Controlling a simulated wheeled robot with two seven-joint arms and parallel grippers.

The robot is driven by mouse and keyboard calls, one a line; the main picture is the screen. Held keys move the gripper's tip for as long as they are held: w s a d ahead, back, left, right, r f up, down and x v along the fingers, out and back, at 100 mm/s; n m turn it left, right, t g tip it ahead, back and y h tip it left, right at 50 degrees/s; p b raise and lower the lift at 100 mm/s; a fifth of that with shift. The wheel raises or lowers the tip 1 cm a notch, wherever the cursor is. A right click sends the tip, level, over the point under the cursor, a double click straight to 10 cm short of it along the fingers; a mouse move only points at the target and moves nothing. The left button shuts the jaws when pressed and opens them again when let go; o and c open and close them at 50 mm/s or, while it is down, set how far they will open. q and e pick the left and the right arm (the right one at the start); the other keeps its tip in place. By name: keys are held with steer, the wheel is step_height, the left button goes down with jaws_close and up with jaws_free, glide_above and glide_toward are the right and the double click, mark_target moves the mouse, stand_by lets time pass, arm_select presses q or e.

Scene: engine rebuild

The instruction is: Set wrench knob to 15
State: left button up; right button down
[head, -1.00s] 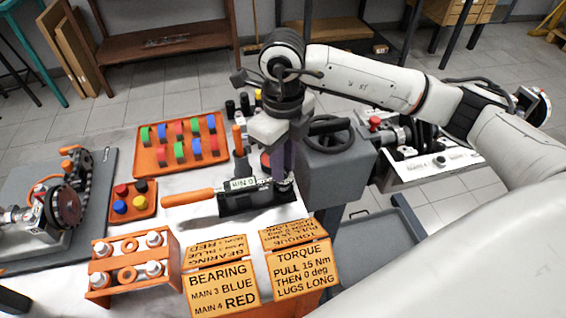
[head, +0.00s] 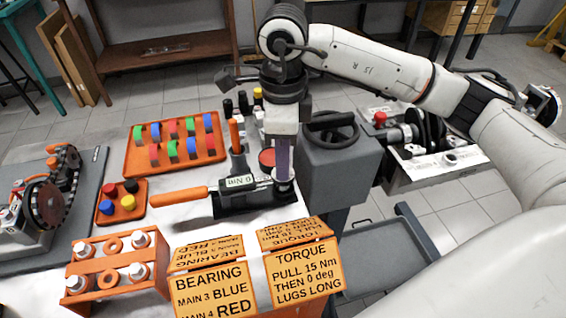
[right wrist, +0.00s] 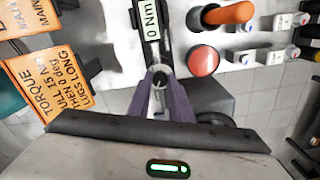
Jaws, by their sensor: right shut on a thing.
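The torque wrench lies in a black cradle, with its orange handle (head: 180,196) to the left and its display (head: 240,182) reading 0 Nm. The display also shows 0 Nm in the right wrist view (right wrist: 151,22). The knob (head: 284,188) is at the wrench's right end, partly hidden by my fingers. My right gripper (head: 284,178) points down from above and is shut on the knob. In the right wrist view its purple fingers (right wrist: 159,82) meet at the knob, just below the display. My left gripper is not in view.
An orange sign reads "TORQUE PULL 15 Nm THEN 0 deg LUGS LONG" (head: 302,273). Beside it is a bearing sign (head: 213,292). An orange tray (head: 137,167) of coloured pieces lies behind the wrench. A grey box with a handwheel (head: 340,168) stands close right of my gripper.

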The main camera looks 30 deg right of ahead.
steer(key=shift+n, duration=0.3)
steer(key=c, duration=1.6)
jaws_free()
step_height(320, 180, up, 10)
steer(key=shift+r, duration=0.15)
